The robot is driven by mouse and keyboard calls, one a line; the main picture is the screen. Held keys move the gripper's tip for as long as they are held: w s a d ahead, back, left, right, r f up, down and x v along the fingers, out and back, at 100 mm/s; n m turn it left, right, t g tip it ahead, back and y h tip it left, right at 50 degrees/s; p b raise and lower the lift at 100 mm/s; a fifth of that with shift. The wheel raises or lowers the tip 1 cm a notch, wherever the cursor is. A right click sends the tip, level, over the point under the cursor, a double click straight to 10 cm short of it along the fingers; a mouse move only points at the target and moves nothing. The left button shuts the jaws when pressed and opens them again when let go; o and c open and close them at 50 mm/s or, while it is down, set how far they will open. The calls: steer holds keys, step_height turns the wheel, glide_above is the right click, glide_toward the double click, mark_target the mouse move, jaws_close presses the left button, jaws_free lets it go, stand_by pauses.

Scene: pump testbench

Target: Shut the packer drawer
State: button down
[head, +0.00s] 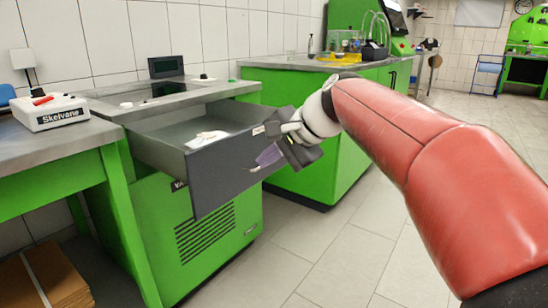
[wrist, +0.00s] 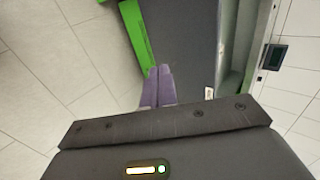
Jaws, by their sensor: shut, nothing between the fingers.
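The packer drawer is pulled out of the green packer (head: 215,245). Its dark grey front panel (head: 222,172) faces the lower right in the head view. A whitish item (head: 207,138) lies inside the grey drawer tray. My gripper (head: 257,168) is at the right part of the front panel, with its purple fingers close to a small light handle. I cannot tell whether they touch it. In the wrist view the purple fingers (wrist: 159,72) are together with nothing between them, in front of the dark drawer front (wrist: 187,38). The far panel end is partly hidden by my gripper.
A left bench (head: 60,140) carries a white box labelled Skelvano (head: 50,112). Brown cardboard (head: 45,278) is stacked below. A green counter (head: 325,170) with bottles and a yellow tray (head: 340,57) stands behind my arm. The tiled floor at front right is clear.

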steer(key=x, duration=0.3)
steer(key=r+x, duration=0.1)
steer(key=x, duration=0.2)
steer(key=a+x, duration=0.1)
steer(key=x, duration=0.2)
steer(key=shift+w+r, duration=0.2)
steer(key=shift+w, duration=0.15)
steer(key=shift+w+a, duration=0.35)
steer(key=shift+a, duration=0.15)
